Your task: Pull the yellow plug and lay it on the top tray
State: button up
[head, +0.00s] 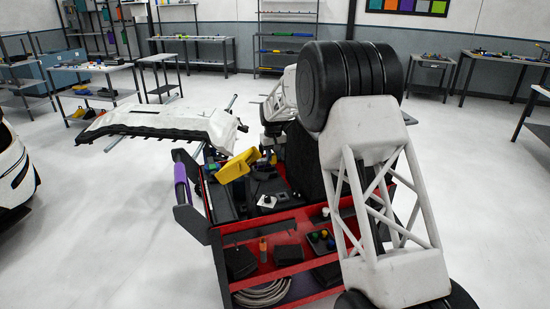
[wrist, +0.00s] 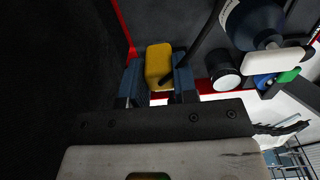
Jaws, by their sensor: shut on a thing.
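The yellow plug (wrist: 158,62) shows in the wrist view as a blocky yellow piece between the two blue-grey fingers of my gripper (wrist: 157,76). The fingers are shut on its sides. In the head view my gripper is low over the back of the red trolley, and my arm hides much of that area; I cannot make out the plug clearly there. The trolley's top tray (head: 262,221) has a red rim and carries dark items.
A larger yellow tool (head: 238,165) sits at the trolley's left side, near a purple roll (head: 180,183). A lower shelf holds a coiled hose (head: 262,293). A white bumper (head: 160,120) on a stand is left of the trolley. A white-and-dark round item (wrist: 222,78) is close right of the gripper.

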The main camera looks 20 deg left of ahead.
jog(key=shift+w+a+f, duration=0.25)
jog(key=shift+w+a, duration=0.1)
jog(key=shift+w, duration=0.2)
jog(key=shift+f, duration=0.2)
jog(key=shift+f, duration=4.5)
jog(key=shift+f, duration=0.75)
jog(key=o, duration=1)
jog(key=shift+c, duration=0.2)
jog(key=shift+r, duration=3.9)
